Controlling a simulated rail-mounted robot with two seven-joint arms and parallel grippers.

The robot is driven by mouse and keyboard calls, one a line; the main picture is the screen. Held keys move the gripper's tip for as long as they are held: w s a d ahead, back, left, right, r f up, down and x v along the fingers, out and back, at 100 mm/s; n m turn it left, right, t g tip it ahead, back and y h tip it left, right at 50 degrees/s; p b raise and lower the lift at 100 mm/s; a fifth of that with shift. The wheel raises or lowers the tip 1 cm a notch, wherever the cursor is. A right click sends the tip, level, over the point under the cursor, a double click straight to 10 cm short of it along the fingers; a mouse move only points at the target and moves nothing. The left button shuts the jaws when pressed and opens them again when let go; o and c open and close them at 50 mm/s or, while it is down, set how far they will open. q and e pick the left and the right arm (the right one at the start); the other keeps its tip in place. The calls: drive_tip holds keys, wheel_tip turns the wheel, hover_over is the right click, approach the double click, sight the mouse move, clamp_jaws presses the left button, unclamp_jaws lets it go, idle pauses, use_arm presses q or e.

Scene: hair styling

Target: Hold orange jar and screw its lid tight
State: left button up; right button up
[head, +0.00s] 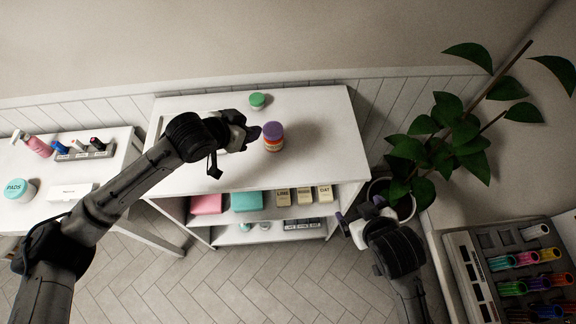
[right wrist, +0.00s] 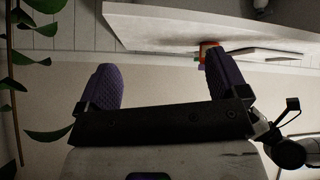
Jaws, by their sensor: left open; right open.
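The orange jar (head: 273,144) stands upright on the white table top, with a purple lid (head: 273,130) on it. Whether the lid is tight cannot be seen. My left gripper (head: 250,133) is open just left of the jar; its fingers are partly hidden, and contact with the jar cannot be told. My right gripper (head: 359,209) is open and empty, low to the right of the table, away from the jar. In the right wrist view its two purple fingers (right wrist: 160,68) are spread. A small part of the orange jar (right wrist: 206,45) shows behind one finger.
A green-lidded jar (head: 258,101) stands at the back of the table. Shelves below hold pink (head: 206,204) and teal boxes (head: 246,201). A potted plant (head: 440,145) stands right of the table, close to my right gripper. The table's right part is clear.

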drive_tip(key=w+a+r+n+t, duration=0.3)
drive_tip(key=w+a+r+n, duration=0.3)
drive_tip(key=w+a, duration=0.3)
drive_tip(key=n+y, duration=0.1)
drive_tip(key=n, duration=1.9)
approach(277, 146)
drive_tip(key=shift+s+d+f+t, duration=0.2)
drive_tip(key=shift+s+d+f, duration=0.15)
drive_tip(key=shift+s+d, duration=0.2)
drive_tip(key=shift+s+d+f+t, duration=0.2)
drive_tip(key=shift+s+d+f, duration=0.15)
drive_tip(key=shift+s+d, duration=0.25)
drive_tip(key=n, duration=0.3)
drive_tip(key=n+y, duration=0.1)
drive_tip(key=n, duration=0.1)
drive_tip(key=shift+w+a+r, duration=0.25)
drive_tip(key=shift+a+r, duration=0.1)
drive_tip(key=shift+r, duration=0.05)
drive_tip(key=n, duration=0.3)
drive_tip(key=shift+a+r+n+t+y, duration=0.1)
drive_tip(key=shift+a+n+t+y, duration=0.1)
drive_tip(key=shift+n+t+y, duration=0.15)
drive_tip(key=shift+w, duration=0.3)
drive_tip(key=shift+n, duration=0.25)
drive_tip(key=x, duration=1.3)
drive_tip(key=shift+f, duration=0.3)
